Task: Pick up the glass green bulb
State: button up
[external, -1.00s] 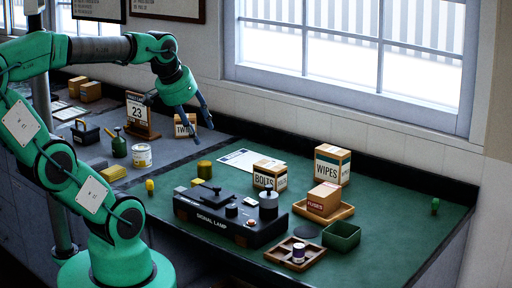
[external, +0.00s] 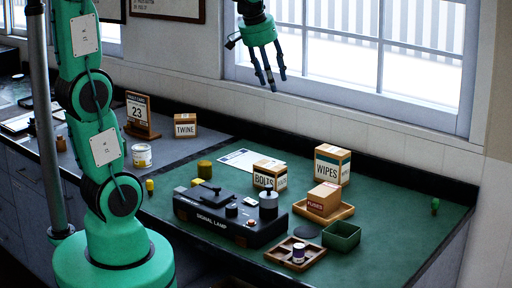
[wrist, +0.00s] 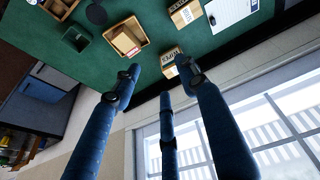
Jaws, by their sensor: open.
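A signal lamp box (external: 225,216) sits at mid-bench. Mat around the bulb is clear.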

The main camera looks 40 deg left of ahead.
jog(key=w+d+g+p, duration=0.1)
jog(key=w+d+p, duration=0.3)
jog(key=w+d, duration=0.75)
jog(key=n+g+p, duration=0.3)
jog(key=p, duration=0.8)
send_over(436, 199)
notch_tip(436, 199, down, 24)
jog(key=r, duration=0.1)
jog(key=shift+s+f+y, duration=0.15)
jog(key=shift+f+y, duration=0.1)
jog(key=shift+y, duration=0.15)
jog(key=shift+f, duration=0.1)
jog(key=shift+f+p, duration=0.35)
jog(key=shift+f, duration=3.8)
jog(key=shift+f, duration=0.15)
jog(key=shift+f+p, duration=0.3)
jog(key=shift+f, duration=2.15)
